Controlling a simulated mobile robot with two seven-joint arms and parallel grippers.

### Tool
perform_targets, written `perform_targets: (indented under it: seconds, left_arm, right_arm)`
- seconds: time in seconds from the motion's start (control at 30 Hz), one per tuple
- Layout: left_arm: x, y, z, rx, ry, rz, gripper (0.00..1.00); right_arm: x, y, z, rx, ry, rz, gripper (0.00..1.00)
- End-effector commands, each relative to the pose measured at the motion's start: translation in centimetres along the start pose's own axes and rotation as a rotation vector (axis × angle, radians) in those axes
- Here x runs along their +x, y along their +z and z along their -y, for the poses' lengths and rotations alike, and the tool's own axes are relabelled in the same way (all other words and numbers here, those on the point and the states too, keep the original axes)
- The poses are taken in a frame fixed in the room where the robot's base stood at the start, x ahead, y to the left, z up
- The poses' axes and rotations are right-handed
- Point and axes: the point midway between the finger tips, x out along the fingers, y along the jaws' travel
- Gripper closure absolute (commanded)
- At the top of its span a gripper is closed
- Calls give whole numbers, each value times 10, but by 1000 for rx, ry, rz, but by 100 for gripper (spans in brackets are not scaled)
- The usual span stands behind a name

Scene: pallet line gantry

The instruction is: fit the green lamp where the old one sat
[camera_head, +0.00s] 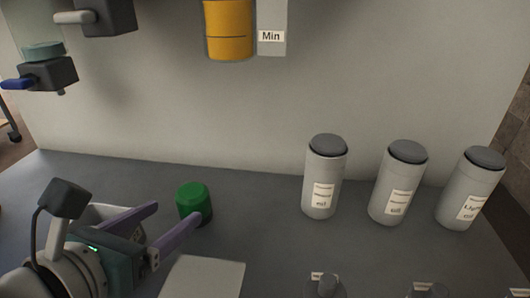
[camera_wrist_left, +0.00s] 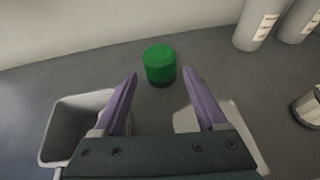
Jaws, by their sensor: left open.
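The green lamp (camera_head: 194,203) is a short green cylinder with a dark base, standing upright on the grey worktop. It also shows in the left wrist view (camera_wrist_left: 160,64), just beyond the fingertips and centred between them. My left gripper (camera_head: 172,223) is open, with its purple fingers apart and pointing at the lamp. In the left wrist view my left gripper (camera_wrist_left: 160,77) has nothing between its fingers. A teal disc-like piece (camera_head: 43,50) sits on a dark block with a blue lever at the upper left. I cannot tell where the old lamp sat. My right gripper is not in view.
Three grey canisters (camera_head: 324,178) with labels stand to the right. A pale flat plate (camera_head: 205,277) lies in front of the lamp. A grey bin (camera_wrist_left: 62,127) is at left in the wrist view. A yellow cylinder (camera_head: 229,30) is on the wall above. Worktop behind the lamp is clear.

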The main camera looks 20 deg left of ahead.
Motion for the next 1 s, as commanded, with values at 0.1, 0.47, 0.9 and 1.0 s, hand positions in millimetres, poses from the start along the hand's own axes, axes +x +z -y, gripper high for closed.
perform_targets:
  seconds: [0.1, 0.47, 0.9, 1.0]
  left_arm:
    - [18, 0, 0, -2, 1, 2, 26]
    - [59, 2, -2, -7, 2, 1, 26]
    - [80, 2, -2, -6, 1, -1, 26]
    - [80, 2, -2, -6, 1, -1, 37]
  right_arm:
    - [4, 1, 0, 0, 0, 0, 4]
    - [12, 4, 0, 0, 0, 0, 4]
    - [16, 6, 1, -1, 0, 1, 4]
    - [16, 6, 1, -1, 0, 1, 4]
